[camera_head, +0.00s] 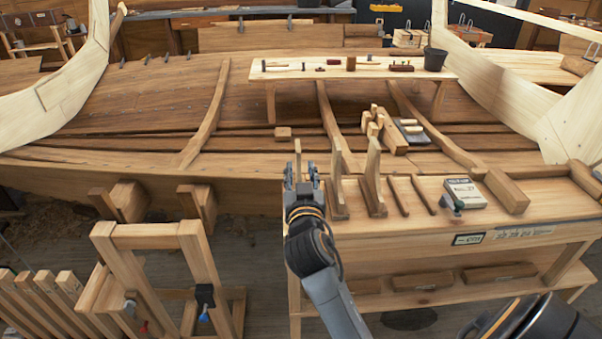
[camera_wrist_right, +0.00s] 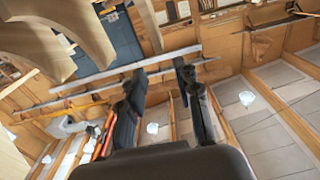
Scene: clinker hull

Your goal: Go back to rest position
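My right gripper (camera_head: 302,176) is raised in the middle of the head view, over the left end of the front workbench (camera_head: 400,228). Its two dark fingers are apart with nothing between them. The right wrist view also shows these fingers (camera_wrist_right: 159,75) spread and empty, with the workshop's walls and floor or ceiling panels far beyond. Whether the gripper touches the upright wooden pieces beside it cannot be told from the head view. My left gripper is in neither view.
The workbench holds upright wooden brackets (camera_head: 373,180), a pale box (camera_head: 464,193) and a wood block (camera_head: 506,190). Behind stands the planked hull (camera_head: 140,105) with a plank of tools (camera_head: 290,72) and a dark bucket (camera_head: 434,58). A wooden trestle (camera_head: 150,240) stands left.

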